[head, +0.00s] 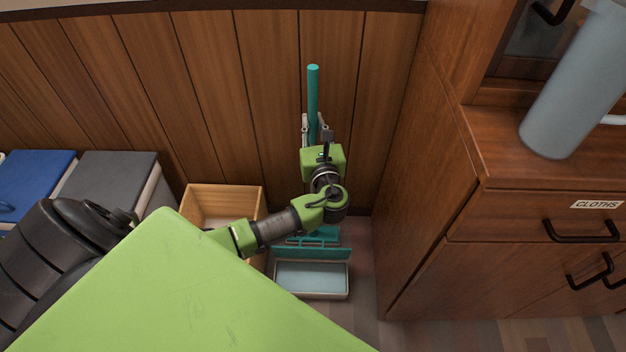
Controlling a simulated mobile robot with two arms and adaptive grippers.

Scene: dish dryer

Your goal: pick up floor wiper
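The floor wiper (313,90) has a teal pole that stands nearly upright near the wood-panelled wall. Teal parts at its foot (315,254) show by the floor, partly covered by my arm. My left gripper (317,128) is at the pole's upper part, below its top end. Its two fingers are spread, one on each side of the pole, and look apart from it. My green gripper body hides the middle of the pole. My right gripper is not in view.
A shallow pale tray (312,292) lies on the floor at the wiper's foot. An open wooden box (224,191) stands to the left, beside grey (105,176) and blue (36,174) lidded bins. A wooden cabinet (436,180) closes off the right side, with a grey-blue cylinder (574,85) on it.

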